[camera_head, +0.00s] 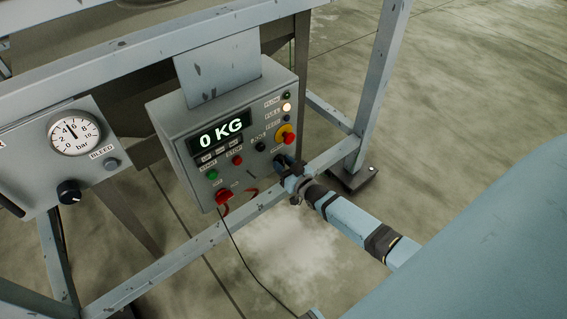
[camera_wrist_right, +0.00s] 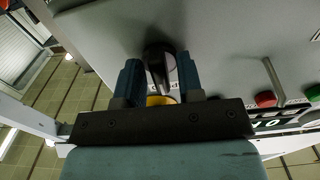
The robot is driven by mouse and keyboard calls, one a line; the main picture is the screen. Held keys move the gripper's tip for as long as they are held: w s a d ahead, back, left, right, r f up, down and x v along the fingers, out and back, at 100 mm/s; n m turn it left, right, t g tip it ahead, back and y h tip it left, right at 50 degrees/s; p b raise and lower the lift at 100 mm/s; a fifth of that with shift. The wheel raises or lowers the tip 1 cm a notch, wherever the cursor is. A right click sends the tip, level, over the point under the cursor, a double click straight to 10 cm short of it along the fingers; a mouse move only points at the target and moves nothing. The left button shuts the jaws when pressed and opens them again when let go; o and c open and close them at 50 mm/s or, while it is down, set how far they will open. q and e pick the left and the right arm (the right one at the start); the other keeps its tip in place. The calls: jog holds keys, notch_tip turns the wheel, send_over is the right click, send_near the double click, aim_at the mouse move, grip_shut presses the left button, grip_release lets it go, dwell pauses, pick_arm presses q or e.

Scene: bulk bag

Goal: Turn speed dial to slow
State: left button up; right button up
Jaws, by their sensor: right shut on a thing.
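The grey control box (camera_head: 180,125) hangs from the frame in the head view, with a lit display (camera_head: 218,135) reading "0 KG". My right gripper (camera_head: 284,163) is at the lower right of the box face. In the right wrist view, its two blue fingers (camera_wrist_right: 158,75) stand on either side of a black dial (camera_wrist_right: 162,55) and are shut on it. In the head view the gripper hides this dial. I cannot read its setting or label. My left gripper is not in view.
A red-and-yellow emergency button (camera_head: 286,135) and a small black knob (camera_head: 260,146) sit close above the gripper. A red switch (camera_head: 222,197) is at the box's lower left. A frame rail (camera_head: 190,248) runs below. A pressure gauge (camera_head: 74,133) is on the left panel.

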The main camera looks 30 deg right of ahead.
dwell(0.5)
jog(key=o, duration=0.6)
jog(key=shift+c, duration=0.2)
jog(key=shift+s, duration=0.1)
jog(key=shift+s, duration=0.35)
jog(key=s+d, duration=0.1)
jog(key=s, duration=1.2)
